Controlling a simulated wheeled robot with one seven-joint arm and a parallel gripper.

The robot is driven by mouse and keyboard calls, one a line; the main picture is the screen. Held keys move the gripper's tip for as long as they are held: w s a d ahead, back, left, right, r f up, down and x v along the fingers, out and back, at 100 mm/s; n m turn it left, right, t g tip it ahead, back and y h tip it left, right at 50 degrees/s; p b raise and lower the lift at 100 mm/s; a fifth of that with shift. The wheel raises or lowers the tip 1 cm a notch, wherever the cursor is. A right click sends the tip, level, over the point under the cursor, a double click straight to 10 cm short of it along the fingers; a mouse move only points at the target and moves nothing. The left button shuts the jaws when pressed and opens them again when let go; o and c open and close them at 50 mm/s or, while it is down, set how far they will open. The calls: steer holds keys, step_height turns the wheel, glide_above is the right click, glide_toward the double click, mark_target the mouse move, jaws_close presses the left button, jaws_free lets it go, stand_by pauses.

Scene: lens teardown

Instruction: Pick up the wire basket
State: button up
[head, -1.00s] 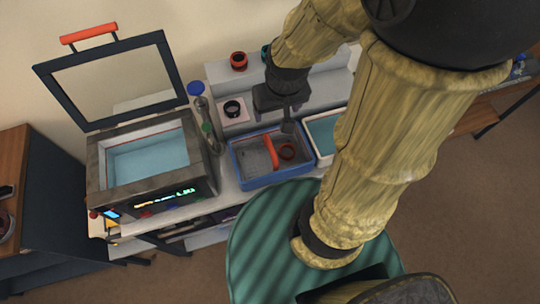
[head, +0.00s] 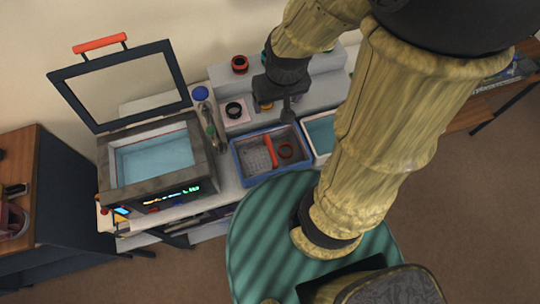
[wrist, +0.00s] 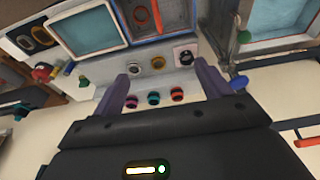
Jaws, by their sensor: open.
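The wire basket (head: 256,160) is a grey mesh basket with an upright red handle (head: 271,151). It sits inside a blue-rimmed tray (head: 241,177) on the bench, with a dark red ring (head: 286,150) in it. The handle also shows at the top of the wrist view (wrist: 157,14). My gripper (head: 288,112) is above the bench, near the tray's back edge, apart from the basket. In the wrist view my gripper (wrist: 163,86) is open, its two purple fingers wide apart with nothing between them.
A cleaner with blue liquid (head: 155,160) and raised lid (head: 173,75) stands left of the tray. A blue-capped bottle (head: 201,93) stands between them. A teal-filled tray (head: 321,132) is on the right. Coloured rings (wrist: 154,98) line the step behind.

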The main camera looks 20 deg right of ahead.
steer(key=shift+c, duration=0.5)
steer(key=shift+f, duration=0.15)
steer(key=c, duration=0.4)
steer(key=b+x, duration=0.2)
steer(key=s+b+x, duration=0.1)
steer(key=b+x, duration=0.1)
steer(key=b, duration=0.1)
steer(key=b+x, duration=0.2)
steer(key=shift+s+f, duration=0.15)
steer(key=shift+f, duration=0.45)
steer(key=shift+c, duration=1.1)
steer(key=shift+r, duration=0.1)
steer(key=shift+c, duration=0.8)
